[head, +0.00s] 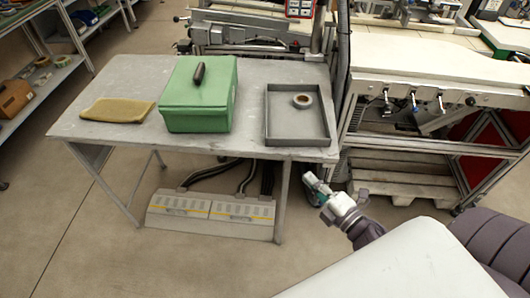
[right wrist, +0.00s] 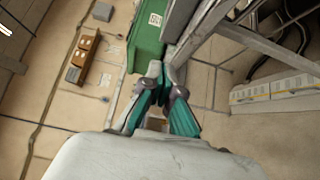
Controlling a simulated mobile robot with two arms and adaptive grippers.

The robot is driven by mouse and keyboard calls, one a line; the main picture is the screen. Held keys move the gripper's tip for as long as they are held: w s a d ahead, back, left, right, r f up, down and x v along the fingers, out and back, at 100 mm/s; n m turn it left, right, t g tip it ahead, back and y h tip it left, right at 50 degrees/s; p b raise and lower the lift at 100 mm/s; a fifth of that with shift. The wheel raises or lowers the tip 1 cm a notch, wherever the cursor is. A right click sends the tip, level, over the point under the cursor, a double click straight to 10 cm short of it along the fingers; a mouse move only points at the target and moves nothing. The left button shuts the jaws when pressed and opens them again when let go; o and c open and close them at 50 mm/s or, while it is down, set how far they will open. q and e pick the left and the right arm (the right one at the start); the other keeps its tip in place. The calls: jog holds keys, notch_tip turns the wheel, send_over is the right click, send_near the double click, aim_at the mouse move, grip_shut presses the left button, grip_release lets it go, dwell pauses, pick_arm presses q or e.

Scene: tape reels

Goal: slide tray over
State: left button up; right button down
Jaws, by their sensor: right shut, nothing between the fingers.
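A shallow grey tray (head: 299,142) lies flat near the right end of the grey table (head: 140,75). A tape reel (head: 302,100) lies inside it, toward the back. My right gripper (head: 313,184) is in front of the table's right front corner, off the tabletop and apart from the tray. Its fingers are closed with nothing between them, and they also show in the right wrist view (right wrist: 160,84). The tray cannot be made out in the right wrist view. My left gripper is not in view.
A green box (head: 200,95) with a dark handle stands left of the tray, with a narrow bare strip between them. A folded yellowish cloth (head: 118,110) lies at the table's left. Machinery stands close behind, and a workbench (head: 430,65) is to the right.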

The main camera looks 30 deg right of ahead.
jog(key=p, duration=0.1)
send_near(284, 139)
jog(key=s+a, duration=0.2)
jog(key=w+p, duration=0.2)
jog(key=w, duration=0.5)
jog(key=shift+w+d+r, duration=0.1)
jog(key=shift+w+d, duration=0.05)
jog(key=shift+w, duration=0.25)
jog(key=shift+w+d, duration=0.2)
jog(key=shift+w, duration=0.05)
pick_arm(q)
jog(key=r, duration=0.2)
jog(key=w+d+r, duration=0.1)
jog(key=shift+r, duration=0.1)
